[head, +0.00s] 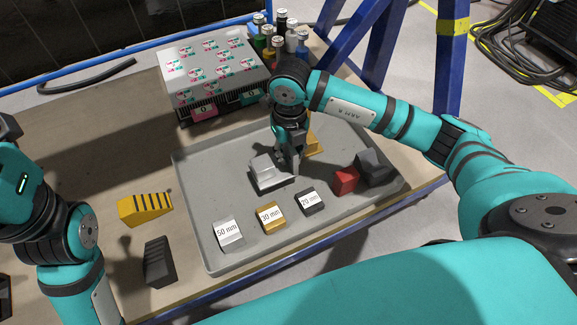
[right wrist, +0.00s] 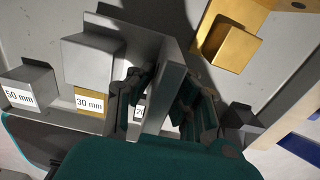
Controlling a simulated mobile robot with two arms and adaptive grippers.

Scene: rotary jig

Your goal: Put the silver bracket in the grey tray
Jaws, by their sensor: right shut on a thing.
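The silver bracket (head: 266,172) is within the outline of the grey tray (head: 205,235), towards its middle. My right gripper (head: 291,168) points down and is shut on the bracket's upright plate. In the right wrist view the plate of the silver bracket (right wrist: 150,38) runs between the two fingers of my right gripper (right wrist: 165,95), with its block on the left. I cannot tell whether the bracket touches the tray floor. My left arm shows at the left edge of the head view, but its fingers are not seen.
The tray also holds blocks labelled 50 mm (head: 228,234), 30 mm (head: 269,217) and 20 mm (head: 309,202), a red block (head: 345,180), a dark block (head: 373,167) and a gold bracket (right wrist: 232,42). A yellow striped wedge (head: 145,208) and dark wedge (head: 158,262) lie left of it.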

